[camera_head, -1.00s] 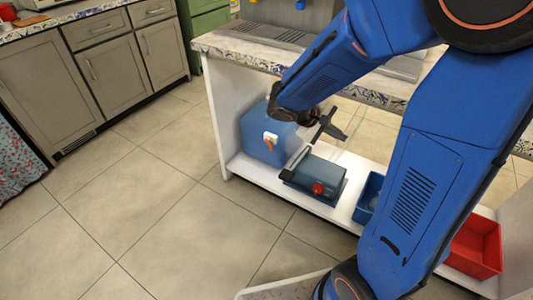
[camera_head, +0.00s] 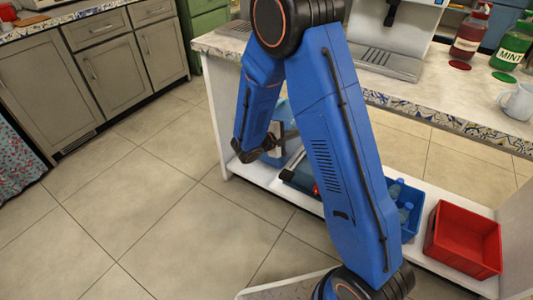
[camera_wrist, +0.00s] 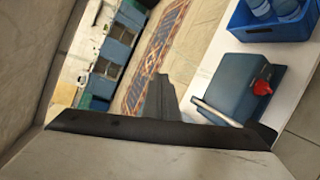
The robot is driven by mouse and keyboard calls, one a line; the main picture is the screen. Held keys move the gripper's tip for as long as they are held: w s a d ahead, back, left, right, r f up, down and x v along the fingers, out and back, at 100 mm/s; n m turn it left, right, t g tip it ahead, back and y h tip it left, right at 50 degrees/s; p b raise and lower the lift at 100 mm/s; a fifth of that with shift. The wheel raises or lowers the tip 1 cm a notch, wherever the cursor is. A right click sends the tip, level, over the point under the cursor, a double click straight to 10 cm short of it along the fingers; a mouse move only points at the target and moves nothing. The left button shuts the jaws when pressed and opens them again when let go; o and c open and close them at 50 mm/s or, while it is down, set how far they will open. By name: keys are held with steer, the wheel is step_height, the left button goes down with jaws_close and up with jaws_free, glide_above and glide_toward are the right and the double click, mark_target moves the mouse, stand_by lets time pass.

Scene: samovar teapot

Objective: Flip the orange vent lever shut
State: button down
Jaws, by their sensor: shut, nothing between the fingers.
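The orange vent lever is not seen now; my arm covers its place in the head view, and I cannot make it out in the wrist view. The blue box that bears it shows only in slivers behind my arm in the head view, on the low white shelf. My gripper (camera_wrist: 168,98) is shut and empty, its dark fingers pointing up the picture in the wrist view.
A teal box (camera_wrist: 235,85) with a red knob (camera_wrist: 262,87) sits on the shelf (camera_head: 240,165), a pale bar (camera_wrist: 216,112) beside it. A blue crate (camera_head: 409,222) with bottles and an empty red crate (camera_head: 466,238) stand farther right. The counter (camera_head: 215,46) overhangs the shelf. Floor in front is clear.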

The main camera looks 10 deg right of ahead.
steer(key=w+a+f+n+t+y, duration=0.3)
steer(key=a+f, duration=0.5)
steer(key=f, duration=0.3)
steer(key=w+a+f+n+t+y, duration=0.2)
steer(key=w+a+f+n+t, duration=0.2)
steer(key=a+f, duration=0.4)
step_height(320, 180, down, 3)
steer(key=shift+a+f+n+t+y, duration=0.15)
steer(key=shift+a+n+t+y, duration=0.2)
steer(key=shift+n, duration=0.25)
steer(key=shift+w, duration=0.1)
steer(key=x, duration=1)
steer(key=shift+s+d+r, duration=0.95)
steer(key=shift+s+d, duration=0.2)
steer(key=shift+s, duration=0.15)
